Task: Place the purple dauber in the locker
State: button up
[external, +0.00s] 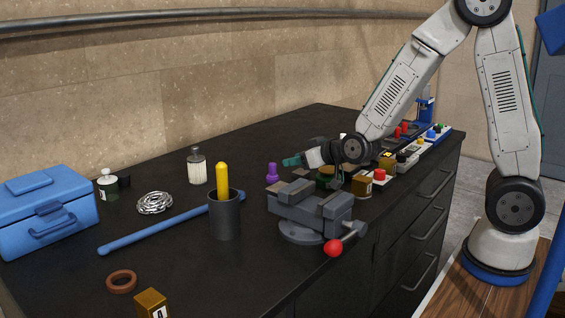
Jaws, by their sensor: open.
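The purple dauber (272,173) stands upright on the dark bench top, behind the grey vise. My gripper (291,161) is low over the bench, with its teal fingertips pointing left, just up and right of the dauber in the picture. It is open and appears to hold nothing. I cannot tell the exact gap between the fingertips and the dauber. A grey-blue upright panel (550,110) at the far right edge may be part of the locker; it is cut off and no opening shows.
The grey vise (310,208) with a red-knobbed handle stands in front of the dauber. A dark cup (225,216) with a yellow stick, a blue rod (165,226) and a blue toolbox (45,212) lie to the left. Small boxes with buttons crowd the right.

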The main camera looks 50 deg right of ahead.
jog(key=shift+v, duration=1.15)
jog(key=s+d+r+g, duration=0.2)
jog(key=s+r+g, duration=0.1)
jog(key=s, duration=0.8)
jog(key=s+d+r+g, duration=0.2)
jog(key=s+g, duration=0.3)
jog(key=s, duration=0.7)
jog(key=s+d+r+g, duration=0.3)
jog(key=s+r+g, duration=0.1)
jog(key=s, duration=0.8)
jog(key=shift+r, duration=0.25)
